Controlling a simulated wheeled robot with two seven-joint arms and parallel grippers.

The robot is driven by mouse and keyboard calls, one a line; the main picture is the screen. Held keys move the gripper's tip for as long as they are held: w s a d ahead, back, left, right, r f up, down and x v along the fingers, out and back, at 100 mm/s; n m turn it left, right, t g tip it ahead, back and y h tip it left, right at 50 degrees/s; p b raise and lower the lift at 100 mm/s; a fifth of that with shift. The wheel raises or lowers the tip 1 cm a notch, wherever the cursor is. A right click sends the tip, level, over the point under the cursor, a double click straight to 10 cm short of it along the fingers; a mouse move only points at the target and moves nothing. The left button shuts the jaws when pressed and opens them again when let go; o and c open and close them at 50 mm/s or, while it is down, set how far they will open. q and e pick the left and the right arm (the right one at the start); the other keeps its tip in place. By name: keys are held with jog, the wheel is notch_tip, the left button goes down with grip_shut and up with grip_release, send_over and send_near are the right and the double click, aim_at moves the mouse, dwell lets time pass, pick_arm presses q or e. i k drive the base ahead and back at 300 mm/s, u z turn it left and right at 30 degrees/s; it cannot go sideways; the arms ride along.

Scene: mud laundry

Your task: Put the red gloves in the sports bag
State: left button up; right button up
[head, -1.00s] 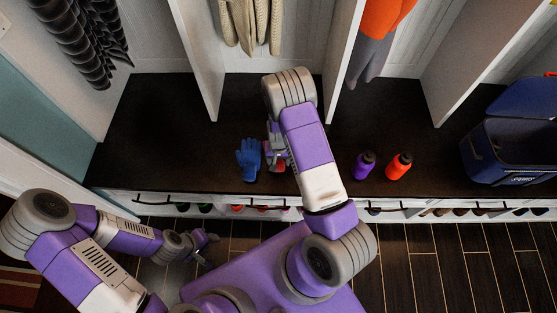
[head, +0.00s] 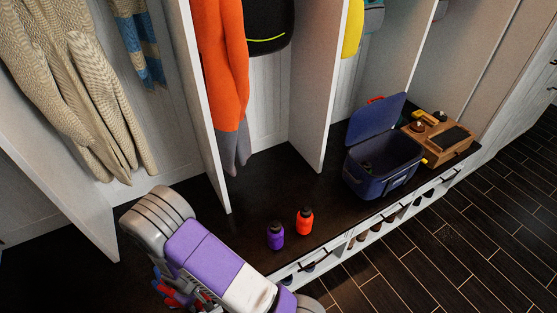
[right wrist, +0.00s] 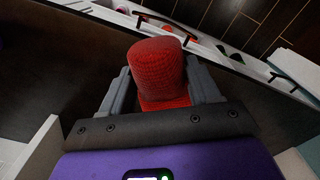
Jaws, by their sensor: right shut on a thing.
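The red gloves (right wrist: 157,62) are between the two fingers of my right gripper (right wrist: 158,75) in the right wrist view, and the gripper is shut on them. In the head view only a little red (head: 171,294) shows beside my right gripper, at the bottom left, partly hidden by my arm. The sports bag (head: 378,182) is navy blue and stands on the dark bench at the right, with its lid (head: 375,128) raised open. The bag is well to the right of my right gripper. My left gripper is out of view.
White upright dividers (head: 325,90) split the bench. A wooden box (head: 448,140) stands right of the bag. An orange garment (head: 222,75) hangs above.

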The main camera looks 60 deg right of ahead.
aim_at(378, 174)
jog(key=k, duration=1.55)
jog(key=z, duration=3.5)
jog(key=i, duration=3)
jog(key=u, duration=3)
